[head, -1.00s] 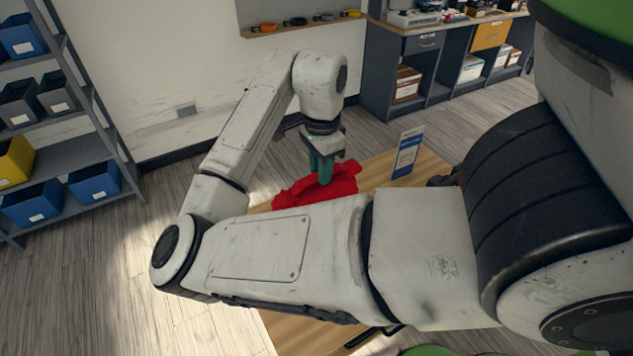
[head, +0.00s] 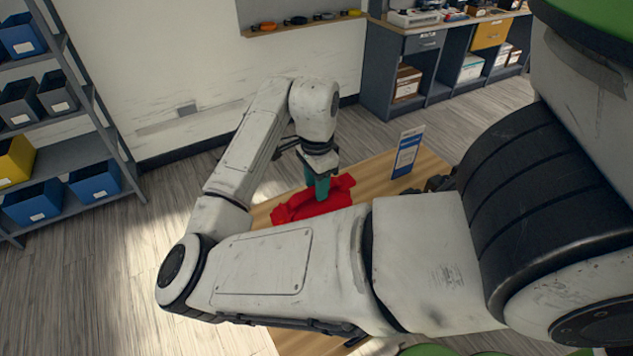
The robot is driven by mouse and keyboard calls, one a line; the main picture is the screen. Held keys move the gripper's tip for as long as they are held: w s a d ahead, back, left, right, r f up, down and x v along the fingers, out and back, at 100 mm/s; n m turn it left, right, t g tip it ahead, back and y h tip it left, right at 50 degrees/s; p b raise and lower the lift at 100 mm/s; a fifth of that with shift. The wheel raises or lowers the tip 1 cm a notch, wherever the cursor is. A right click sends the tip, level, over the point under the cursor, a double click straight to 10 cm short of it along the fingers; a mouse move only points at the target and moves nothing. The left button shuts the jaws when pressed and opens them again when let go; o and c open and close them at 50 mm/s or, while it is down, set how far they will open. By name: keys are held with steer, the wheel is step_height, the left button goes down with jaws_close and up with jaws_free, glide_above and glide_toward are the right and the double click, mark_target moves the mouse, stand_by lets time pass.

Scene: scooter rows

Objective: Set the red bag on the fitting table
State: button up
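The red bag (head: 297,208) is a soft, crumpled red shape at the fitting table in the head view. My gripper (head: 319,193) points down into the bag from above. Its teal fingers look shut on the bag, with their tips hidden in the red folds. The wooden fitting table (head: 376,174) is behind and under the bag in the picture. I cannot tell whether the bag touches the tabletop. My forearm hides the bag's near edge and much of the table.
A blue-and-white sign (head: 407,152) stands on the table, right of the bag. A shelf with blue, grey and yellow bins (head: 95,181) is at the left. A workbench (head: 420,67) stands at the back right. Bare tabletop shows between the bag and the sign.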

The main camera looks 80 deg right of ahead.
steer(key=shift+o, duration=0.7)
step_height(320, 180, up, 12)
steer(key=shift+r, duration=0.15)
